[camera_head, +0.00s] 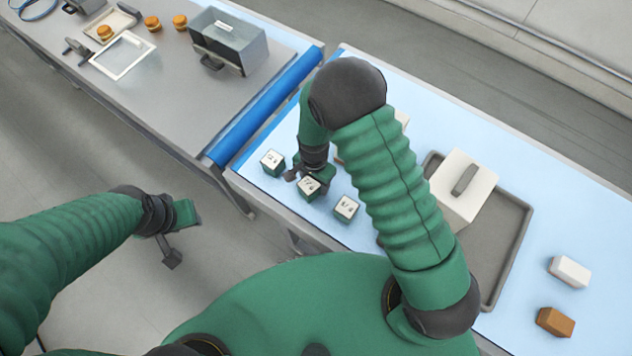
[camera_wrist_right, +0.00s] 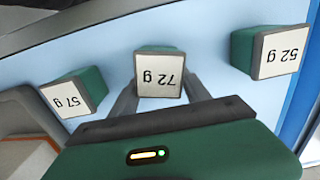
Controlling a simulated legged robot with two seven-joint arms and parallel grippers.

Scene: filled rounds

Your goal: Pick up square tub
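Three small green square tubs with white tops stand in a row near the table's edge. In the right wrist view they read 57 g (camera_wrist_right: 75,93), 72 g (camera_wrist_right: 160,75) and 52 g (camera_wrist_right: 271,53). In the head view the middle tub (camera_head: 309,188) is beside my right gripper (camera_head: 305,176). The others are the left tub (camera_head: 272,162) and the right tub (camera_head: 345,208). My right gripper's fingers (camera_wrist_right: 162,95) are apart, one on each side of the 72 g tub; contact is unclear. My left gripper (camera_head: 172,232) hangs over the floor, away from the tubs.
A grey tray (camera_head: 512,240) holds a white box with a dark handle (camera_head: 448,202), partly behind my right arm. A white block (camera_head: 569,271) and a brown block (camera_head: 555,322) lie on the light-blue table (camera_head: 600,235). A grey table (camera_head: 150,95) with a metal bin (camera_head: 235,42) stands left.

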